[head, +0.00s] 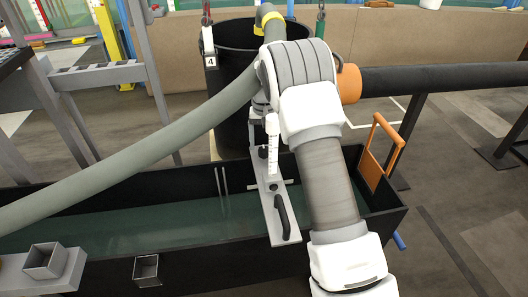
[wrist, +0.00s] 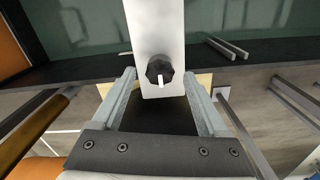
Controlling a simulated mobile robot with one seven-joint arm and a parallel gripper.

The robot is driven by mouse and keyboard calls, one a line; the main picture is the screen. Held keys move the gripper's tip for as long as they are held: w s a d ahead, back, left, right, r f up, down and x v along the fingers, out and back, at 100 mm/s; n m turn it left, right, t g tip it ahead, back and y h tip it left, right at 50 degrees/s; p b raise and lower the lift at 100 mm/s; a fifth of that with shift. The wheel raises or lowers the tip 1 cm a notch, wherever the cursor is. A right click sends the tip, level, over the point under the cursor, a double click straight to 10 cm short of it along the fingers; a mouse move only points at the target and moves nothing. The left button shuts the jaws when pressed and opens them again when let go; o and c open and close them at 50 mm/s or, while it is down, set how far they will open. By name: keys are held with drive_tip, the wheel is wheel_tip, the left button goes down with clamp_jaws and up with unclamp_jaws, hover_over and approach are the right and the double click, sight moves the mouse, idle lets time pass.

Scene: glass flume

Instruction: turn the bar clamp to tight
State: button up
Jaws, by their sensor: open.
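A pale metal plate (head: 268,205) lies across the dark trough in the head view, with a black handle (head: 283,217) at its near end. In the wrist view the plate (wrist: 155,25) comes down from the top edge. It carries a black lobed knob (wrist: 153,70) with a white mark pointing toward the bottom of the picture; this appears to be the bar clamp's knob. My gripper (wrist: 159,74) is open and empty, its fingertips to either side of the knob in the picture. I cannot tell how far apart in depth they are. In the head view my arm mostly hides the gripper.
The long black trough (head: 100,212) holds greenish water. A black barrel (head: 228,60) stands behind it, and a thick grey-green hose (head: 150,155) crosses at left. An orange frame (head: 375,160) stands at the trough's right end. A dark pipe (head: 440,77) runs off to the right.

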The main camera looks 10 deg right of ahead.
drive_tip(key=shift+f, duration=1.1)
clamp_jaws()
